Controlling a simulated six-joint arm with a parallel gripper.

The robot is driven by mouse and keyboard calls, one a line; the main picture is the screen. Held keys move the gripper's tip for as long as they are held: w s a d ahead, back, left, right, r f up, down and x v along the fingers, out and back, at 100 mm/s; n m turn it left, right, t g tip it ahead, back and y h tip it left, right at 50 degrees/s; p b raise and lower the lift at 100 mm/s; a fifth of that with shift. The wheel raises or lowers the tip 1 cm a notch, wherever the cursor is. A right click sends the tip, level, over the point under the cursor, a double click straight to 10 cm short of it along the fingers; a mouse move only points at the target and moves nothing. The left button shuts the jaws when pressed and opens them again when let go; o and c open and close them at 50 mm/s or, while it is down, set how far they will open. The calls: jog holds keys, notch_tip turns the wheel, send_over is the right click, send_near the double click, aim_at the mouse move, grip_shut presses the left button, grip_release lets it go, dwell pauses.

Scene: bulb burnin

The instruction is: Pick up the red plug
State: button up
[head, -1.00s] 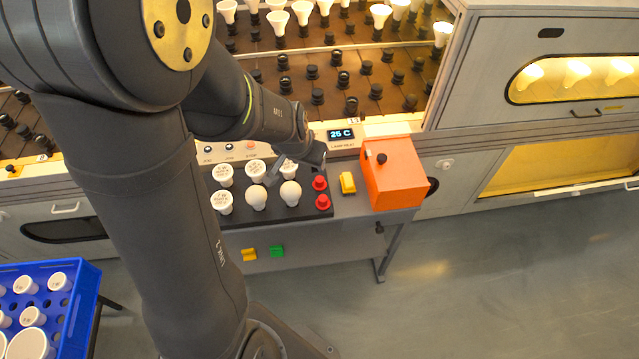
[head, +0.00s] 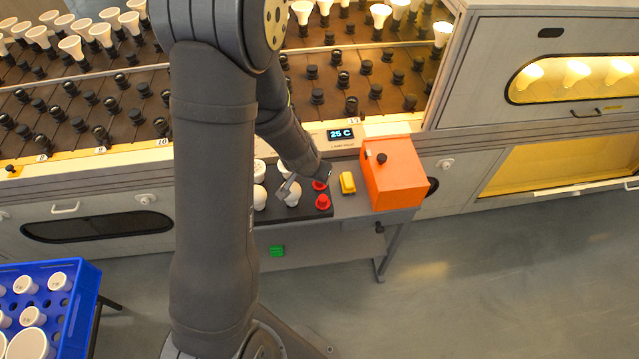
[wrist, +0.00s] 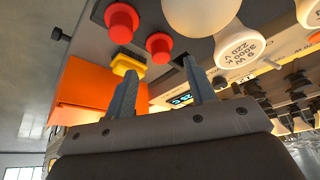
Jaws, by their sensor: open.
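Two red plugs stand on the black board of the bench. In the head view the nearer one (head: 323,202) is in clear sight, and the farther one (head: 319,186) is partly covered by my gripper (head: 305,183). In the wrist view one red plug (wrist: 159,47) appears between the lines of my open fingers (wrist: 160,68), past their tips. The other red plug (wrist: 121,22) is up and left of it. My gripper is empty; I cannot tell how high its tips are above the board.
White bulbs (head: 292,194) stand on the board left of the plugs. A blue crate (head: 82,300) holds white bulbs at lower left. Racks of sockets lie behind.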

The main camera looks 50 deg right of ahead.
aim_at(320, 185)
jog(key=shift+d+x, duration=0.1)
jog(key=shift+x, duration=1.45)
jog(key=shift+d+x, duration=0.15)
jog(key=shift+x, duration=1.45)
jog(key=shift+r, duration=0.1)
jog(key=c, duration=0.7)
